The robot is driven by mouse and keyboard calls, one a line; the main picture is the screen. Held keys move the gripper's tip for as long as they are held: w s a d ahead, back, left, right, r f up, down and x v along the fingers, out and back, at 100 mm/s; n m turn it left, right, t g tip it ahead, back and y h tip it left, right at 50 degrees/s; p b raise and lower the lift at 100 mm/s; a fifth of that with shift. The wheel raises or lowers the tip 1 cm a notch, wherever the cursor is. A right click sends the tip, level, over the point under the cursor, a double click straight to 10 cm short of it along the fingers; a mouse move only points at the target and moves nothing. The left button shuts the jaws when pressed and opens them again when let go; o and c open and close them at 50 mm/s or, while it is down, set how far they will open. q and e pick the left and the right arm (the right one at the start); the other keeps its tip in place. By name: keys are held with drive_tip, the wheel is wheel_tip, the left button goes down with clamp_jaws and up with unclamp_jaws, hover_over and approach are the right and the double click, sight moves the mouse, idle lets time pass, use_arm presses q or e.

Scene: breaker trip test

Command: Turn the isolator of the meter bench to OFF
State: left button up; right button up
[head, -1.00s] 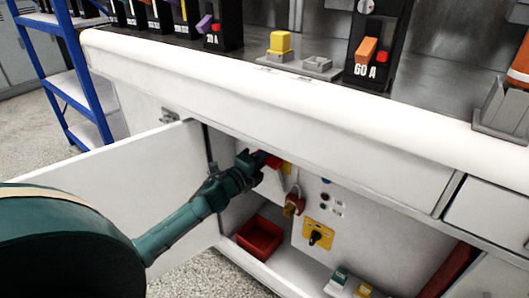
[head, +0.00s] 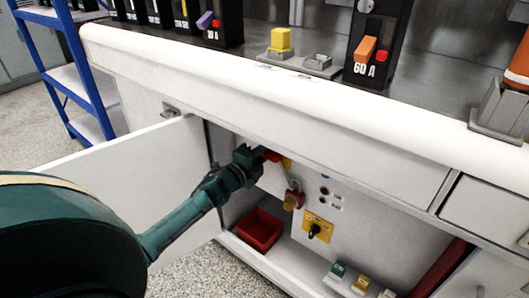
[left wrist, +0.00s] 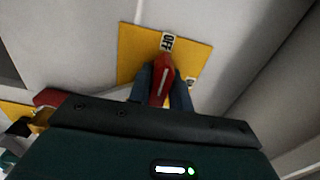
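The isolator is a red handle (left wrist: 164,75) on a yellow plate (left wrist: 193,56), inside the open cupboard under the bench. In the left wrist view the handle's tip points at the OFF label (left wrist: 168,42). A second label (left wrist: 190,82) at the right of the plate is partly covered. My left gripper (left wrist: 163,90) has one finger on each side of the handle, and it looks shut on it. In the head view my left gripper (head: 258,158) hides most of the isolator; red of the handle and an edge of the plate (head: 287,163) show. My right gripper is not in view.
The cupboard door (head: 130,175) stands open at left. Below are a second yellow plate with a black knob (head: 315,230) and a red bin (head: 259,229). The bench edge (head: 270,95) overhangs my arm.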

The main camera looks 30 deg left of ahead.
use_arm(q)
drive_tip(key=o, duration=0.4)
drive_tip(key=shift+s, duration=0.15)
drive_tip(key=s, duration=0.4)
drive_tip(key=s+p, duration=0.1)
drive_tip(key=s, duration=0.3)
drive_tip(key=s+a+p, duration=0.1)
drive_tip(key=s, duration=0.4)
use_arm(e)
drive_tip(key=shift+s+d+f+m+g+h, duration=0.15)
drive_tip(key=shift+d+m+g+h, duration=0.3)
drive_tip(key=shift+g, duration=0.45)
use_arm(q)
drive_tip(key=shift+w, duration=0.1)
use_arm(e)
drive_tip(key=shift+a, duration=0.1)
